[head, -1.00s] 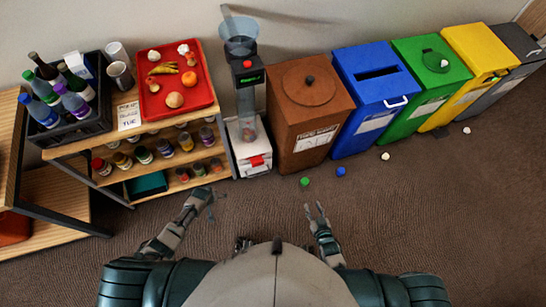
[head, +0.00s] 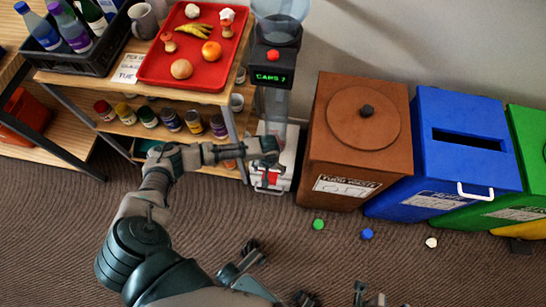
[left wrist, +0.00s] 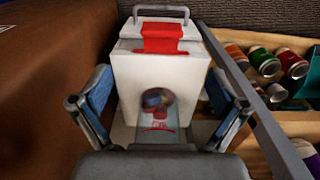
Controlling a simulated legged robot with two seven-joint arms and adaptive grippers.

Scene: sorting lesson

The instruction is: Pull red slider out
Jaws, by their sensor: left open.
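The red slider (head: 267,179) is on the front of the white base (head: 286,165) of a clear dispenser tube. In the left wrist view, the red slider (left wrist: 163,37) lies at the top of the white box, beside a metal handle (left wrist: 160,12). A round opening (left wrist: 157,101) nearer the camera shows blue and red caps. My left gripper (head: 268,154) is open in front of the base and partly hides it in the head view. Its fingers (left wrist: 160,112) are spread on both sides of the box in the wrist view. My right gripper (head: 362,294) is only partly visible at the bottom edge.
A brown bin (head: 330,130) stands right of the dispenser, then a blue bin (head: 470,175) and a green one. A shelf with jars (head: 170,119) and a red tray (head: 160,70) is at left. Green (head: 318,224), blue (head: 367,234) and white (head: 432,242) caps lie on the floor.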

